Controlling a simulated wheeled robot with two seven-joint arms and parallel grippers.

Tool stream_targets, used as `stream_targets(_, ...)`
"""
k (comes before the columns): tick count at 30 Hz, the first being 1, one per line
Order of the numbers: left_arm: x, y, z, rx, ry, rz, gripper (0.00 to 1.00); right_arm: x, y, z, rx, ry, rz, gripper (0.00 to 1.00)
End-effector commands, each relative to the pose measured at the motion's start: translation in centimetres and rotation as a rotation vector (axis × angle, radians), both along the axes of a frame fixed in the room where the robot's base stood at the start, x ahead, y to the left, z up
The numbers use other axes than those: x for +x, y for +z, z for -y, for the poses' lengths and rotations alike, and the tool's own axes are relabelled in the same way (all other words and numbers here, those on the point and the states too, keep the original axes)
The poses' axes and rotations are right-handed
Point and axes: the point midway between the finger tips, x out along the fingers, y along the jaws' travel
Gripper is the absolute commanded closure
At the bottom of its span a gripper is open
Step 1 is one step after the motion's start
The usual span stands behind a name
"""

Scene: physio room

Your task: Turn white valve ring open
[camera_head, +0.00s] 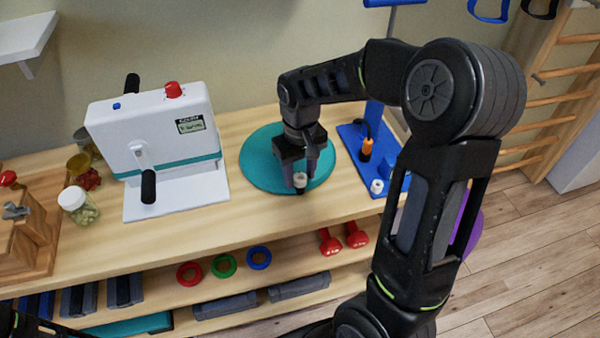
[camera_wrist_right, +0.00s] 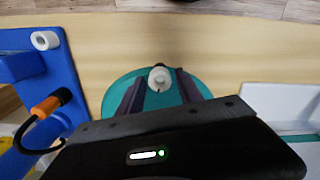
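A small white ring (camera_head: 300,180) sits on a dark stub at the front edge of a teal round cushion (camera_head: 258,172) on the bench. My right gripper (camera_head: 302,168) points down over the cushion, with its fingers at the ring. In the right wrist view the white ring (camera_wrist_right: 160,78) shows between the two dark fingers, with a narrow gap on each side. The fingers look open, and contact is not visible. A second white ring (camera_head: 377,186) lies on the blue base at the right.
A blue stand (camera_head: 355,140) with an orange-tipped cable (camera_head: 366,148) is close to the right of the cushion. Red dumbbells (camera_head: 357,235) and coloured rings lie on the shelf below.

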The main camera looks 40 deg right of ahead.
Motion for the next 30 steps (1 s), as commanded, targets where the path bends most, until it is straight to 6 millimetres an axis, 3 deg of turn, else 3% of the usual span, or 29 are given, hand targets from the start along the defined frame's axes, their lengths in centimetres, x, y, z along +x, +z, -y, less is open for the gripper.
stream_targets(3,0.0,0.0,0.0,0.0,0.0,0.0,0.64,0.0,0.0,0.0,0.0,0.0,-0.001,0.48)
stream_targets(14,0.0,0.0,0.0,0.0,0.0,0.0,0.64,0.0,0.6,0.0,0.0,-0.001,0.001,0.48)
stream_targets(24,0.0,-0.3,0.0,0.0,0.0,0.0,0.64,0.1,5.7,0.0,0.0,0.0,0.003,0.48)
stream_targets(30,0.0,-0.3,0.0,0.0,0.0,0.0,0.64,0.0,7.6,0.0,0.0,0.0,0.0,0.48)
